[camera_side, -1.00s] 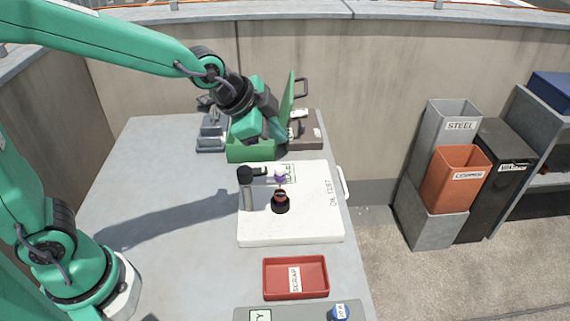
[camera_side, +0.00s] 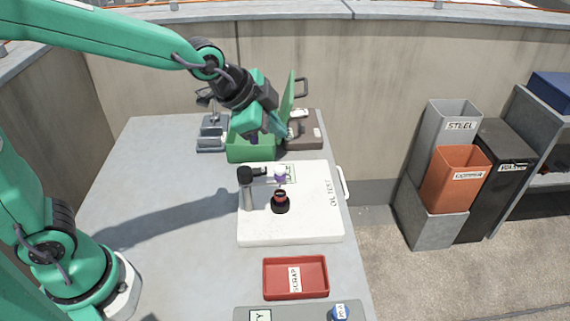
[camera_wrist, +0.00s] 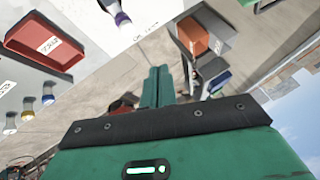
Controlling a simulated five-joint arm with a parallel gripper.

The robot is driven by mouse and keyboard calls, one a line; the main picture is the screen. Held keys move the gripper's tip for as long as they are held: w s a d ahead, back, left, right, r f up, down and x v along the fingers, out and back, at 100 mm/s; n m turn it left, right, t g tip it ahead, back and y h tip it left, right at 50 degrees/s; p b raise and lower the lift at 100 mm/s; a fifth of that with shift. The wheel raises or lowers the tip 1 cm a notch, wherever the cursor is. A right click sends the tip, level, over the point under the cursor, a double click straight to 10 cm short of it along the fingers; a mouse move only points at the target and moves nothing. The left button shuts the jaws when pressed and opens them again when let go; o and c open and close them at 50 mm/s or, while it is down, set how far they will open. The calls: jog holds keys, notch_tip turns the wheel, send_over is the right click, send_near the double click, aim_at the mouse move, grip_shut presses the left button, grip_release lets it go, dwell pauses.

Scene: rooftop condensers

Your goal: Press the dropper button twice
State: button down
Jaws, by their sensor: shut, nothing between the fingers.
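The dropper (camera_side: 280,175), white on top with purple below, is held by a black-topped grey stand (camera_side: 247,190) on the white OIL TEST board (camera_side: 315,225). Below it is a small dark vessel with a reddish band (camera_side: 280,202). A white and purple piece, apparently the dropper (camera_wrist: 121,18), shows at the top of the wrist view. My gripper (camera_side: 280,134) is above and behind the dropper, apart from it, over the green box. In the wrist view its two green fingers (camera_wrist: 156,72) are together and empty. The dropper's button cannot be made out clearly.
A green box (camera_side: 250,150) with its lid up stands behind the board. A grey device (camera_side: 211,140) and a dark case (camera_side: 305,138) flank it. A red SCRAP tray (camera_side: 296,291) lies in front. The table's left side is clear. Bins (camera_side: 455,180) stand off the right edge.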

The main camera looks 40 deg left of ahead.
aim_at(276, 168)
notch_tip(276, 168, up, 3)
jog(key=shift+d+f, duration=0.1)
jog(key=shift+f, duration=0.1)
jog(key=shift+f, duration=0.1)
jog(key=shift+f, duration=4.35)
jog(key=shift+f, duration=1.05)
jog(key=shift+r, duration=0.15)
dwell(0.6)
jog(key=shift+r, duration=0.9)
